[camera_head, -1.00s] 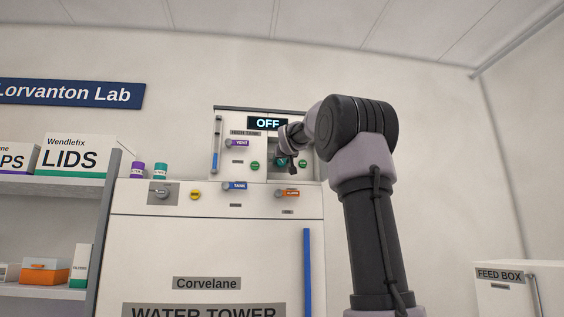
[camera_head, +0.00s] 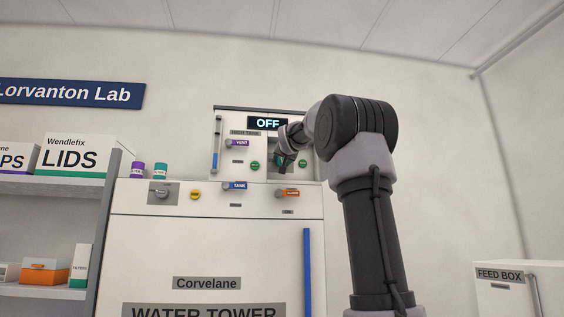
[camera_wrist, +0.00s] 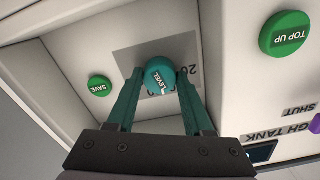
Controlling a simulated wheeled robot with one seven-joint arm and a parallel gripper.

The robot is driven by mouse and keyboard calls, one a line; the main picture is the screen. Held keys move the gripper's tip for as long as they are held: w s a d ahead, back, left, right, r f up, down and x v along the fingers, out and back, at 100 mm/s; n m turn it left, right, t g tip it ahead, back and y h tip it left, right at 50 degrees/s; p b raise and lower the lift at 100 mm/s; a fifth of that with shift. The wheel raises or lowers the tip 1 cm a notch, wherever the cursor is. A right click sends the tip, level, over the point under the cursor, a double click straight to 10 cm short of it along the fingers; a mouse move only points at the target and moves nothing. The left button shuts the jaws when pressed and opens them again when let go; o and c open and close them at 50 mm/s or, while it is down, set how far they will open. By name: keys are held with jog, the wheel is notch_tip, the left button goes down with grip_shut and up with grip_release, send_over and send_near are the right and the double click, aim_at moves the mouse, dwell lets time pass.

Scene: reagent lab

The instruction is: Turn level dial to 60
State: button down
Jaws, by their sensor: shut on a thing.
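The level dial (camera_wrist: 160,76) is a round teal knob marked LEVEL, on a grey scale plate (camera_wrist: 131,59) in the wrist view. A number beginning with 20 shows on the plate to the right of the dial; other marks are hidden. My gripper (camera_wrist: 161,80) has its two teal fingers on either side of the dial, shut on it. In the head view my gripper (camera_head: 284,162) is at the panel, and my arm hides much of the dial. The display (camera_head: 268,123) above reads OFF.
A green SAVE button (camera_wrist: 99,86) and a green TOP UP button (camera_wrist: 285,33) flank the dial. A purple VENT handle (camera_head: 238,143), a blue TANK handle (camera_head: 235,186) and an orange handle (camera_head: 288,193) are on the Corvelane water tower (camera_head: 150,240).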

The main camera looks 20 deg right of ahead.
jog(key=shift+m, duration=2.3)
jog(key=shift+c, duration=1.4)
grip_release()
jog(key=v, duration=1.1)
jog(key=shift+w, duration=0.1)
